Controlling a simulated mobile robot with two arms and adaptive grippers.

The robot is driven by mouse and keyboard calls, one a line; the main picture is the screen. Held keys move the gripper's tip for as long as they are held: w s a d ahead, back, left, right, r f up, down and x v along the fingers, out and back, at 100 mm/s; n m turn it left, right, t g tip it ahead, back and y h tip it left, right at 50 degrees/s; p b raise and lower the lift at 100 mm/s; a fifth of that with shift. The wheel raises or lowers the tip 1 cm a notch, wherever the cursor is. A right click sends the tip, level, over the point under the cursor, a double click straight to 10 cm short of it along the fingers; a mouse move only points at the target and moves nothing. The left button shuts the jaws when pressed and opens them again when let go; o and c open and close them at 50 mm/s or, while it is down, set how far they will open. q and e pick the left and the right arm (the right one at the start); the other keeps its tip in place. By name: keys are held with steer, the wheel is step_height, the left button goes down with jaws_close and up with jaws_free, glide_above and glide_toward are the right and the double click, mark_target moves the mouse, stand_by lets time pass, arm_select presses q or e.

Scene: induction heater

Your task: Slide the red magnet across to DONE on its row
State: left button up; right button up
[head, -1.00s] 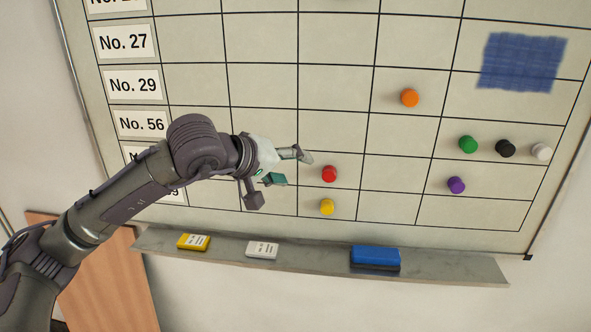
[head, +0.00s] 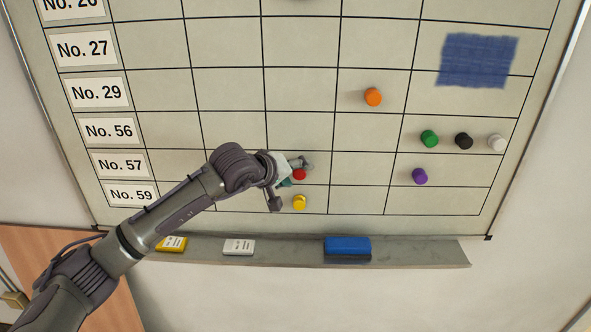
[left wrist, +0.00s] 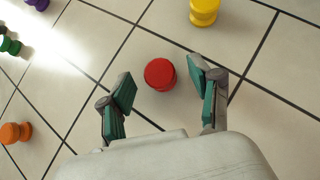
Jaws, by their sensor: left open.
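The red magnet (head: 299,174) is on the whiteboard (head: 300,124) in the No. 57 row, in a middle column. My left gripper (head: 297,171) is at it and partly covers it in the head view. In the left wrist view the red magnet (left wrist: 160,74) lies between the spread fingertips of my left gripper (left wrist: 160,80), with gaps on both sides. The gripper is open and not clamped on it. A purple magnet (head: 420,176) is in the same row, in the rightmost column. The DONE heading is out of view. My right gripper is not in view.
A yellow magnet (head: 299,202) is just below the red one. An orange magnet (head: 373,97) is up and right. Green (head: 430,138), black (head: 464,140) and white (head: 496,142) magnets are in the row above. The tray (head: 420,251) holds a blue eraser (head: 347,247). The cell right of the red magnet is clear.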

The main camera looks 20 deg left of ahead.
arm_select(q)
steer(key=shift+f, duration=0.1)
steer(key=c, duration=1.2)
steer(key=shift+w+d+b, duration=0.3)
steer(key=shift+d+b, duration=0.05)
steer(key=shift+d, duration=0.6)
steer(key=shift+w+d+b, duration=0.3)
steer(key=shift+d+b, duration=0.05)
steer(key=shift+d, duration=0.65)
steer(key=shift+w+d+b, duration=0.3)
steer(key=shift+d+b, duration=0.05)
steer(key=shift+d, duration=0.65)
steer(key=shift+w+d+b, duration=0.3)
steer(key=shift+d+b, duration=0.05)
steer(key=shift+d, duration=0.65)
steer(key=shift+w+d+r+b, duration=0.1)
steer(key=shift+w+d+b, duration=0.3)
steer(key=shift+d, duration=0.75)
steer(key=shift+w+d+r+b, duration=0.1)
steer(key=shift+w+d+b, duration=0.2)
steer(key=shift+d, duration=0.9)
steer(key=shift+w+d+r+b, duration=0.1)
steer(key=shift+w+d+b, duration=0.3)
steer(key=shift+d, duration=0.75)
steer(key=shift+s, duration=0.1)
steer(key=shift+f, duration=0.1)
steer(key=shift+b, duration=0.5)
